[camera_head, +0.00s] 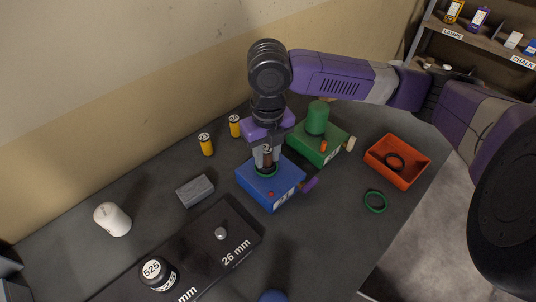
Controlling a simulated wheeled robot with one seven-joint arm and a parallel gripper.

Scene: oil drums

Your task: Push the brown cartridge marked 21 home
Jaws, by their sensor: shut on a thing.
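The brown cartridge marked 21 (267,157) stands upright at the top of the blue block (271,188), at a green ring on its upper face. My gripper (266,152) points down over the blue block and is shut on the cartridge. The fingers hide part of the cartridge, and I cannot tell how deep it sits. The blue block has a small red spot on its front and a purple knob (310,184) at its right side.
A green block (325,146) with a green cylinder stands right behind. Yellow batteries (206,145), a grey block (195,191), a white cylinder (112,219) and a black gauge plate (205,250) are left and front.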

